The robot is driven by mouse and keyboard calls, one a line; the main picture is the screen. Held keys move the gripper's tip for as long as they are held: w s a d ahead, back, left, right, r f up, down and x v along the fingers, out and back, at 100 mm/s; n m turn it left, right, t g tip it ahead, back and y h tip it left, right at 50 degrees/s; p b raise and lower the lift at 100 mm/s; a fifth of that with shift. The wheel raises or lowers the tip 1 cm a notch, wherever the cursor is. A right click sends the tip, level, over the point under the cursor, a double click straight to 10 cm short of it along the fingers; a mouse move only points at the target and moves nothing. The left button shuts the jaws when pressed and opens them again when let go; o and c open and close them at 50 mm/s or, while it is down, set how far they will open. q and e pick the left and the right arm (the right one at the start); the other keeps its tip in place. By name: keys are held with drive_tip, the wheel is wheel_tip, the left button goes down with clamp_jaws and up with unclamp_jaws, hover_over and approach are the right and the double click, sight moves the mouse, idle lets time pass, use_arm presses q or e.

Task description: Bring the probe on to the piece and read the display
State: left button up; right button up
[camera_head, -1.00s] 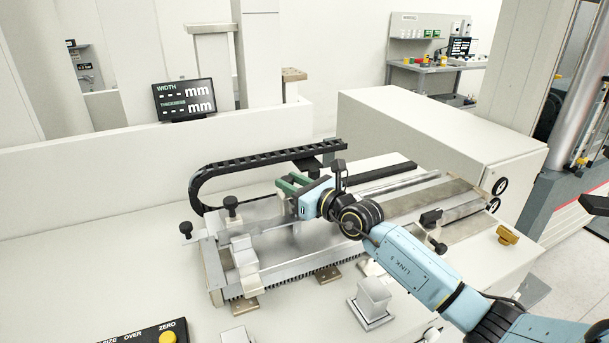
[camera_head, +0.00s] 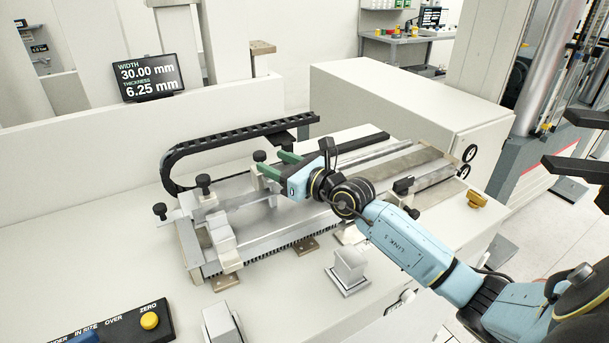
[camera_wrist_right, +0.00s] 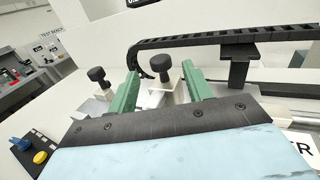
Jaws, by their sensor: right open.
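The display (camera_head: 149,77) at the back reads WIDTH 30.00 mm and THICKNESS 6.25 mm. The metal measuring fixture (camera_head: 240,242) stands on the bench below it, with black knobs (camera_head: 204,181) on its left part. I cannot clearly tell the probe or the piece apart from the fixture's metal parts. My right gripper (camera_head: 274,164), with green fingers, is over the back of the fixture, close to another black knob (camera_head: 260,156). In the right wrist view the fingers (camera_wrist_right: 160,88) are spread apart with nothing seen held between them.
A black cable chain (camera_head: 240,132) curves behind the fixture. A button box (camera_head: 110,325) with a yellow ZERO button is at the front left. A grey block (camera_head: 348,270) stands in front of the fixture. A white cabinet (camera_head: 410,115) is behind at the right.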

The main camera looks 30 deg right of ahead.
drive_tip(key=v, duration=0.9)
drive_tip(key=shift+s+b, duration=0.2)
drive_tip(key=shift+b, duration=0.2)
idle(0.5)
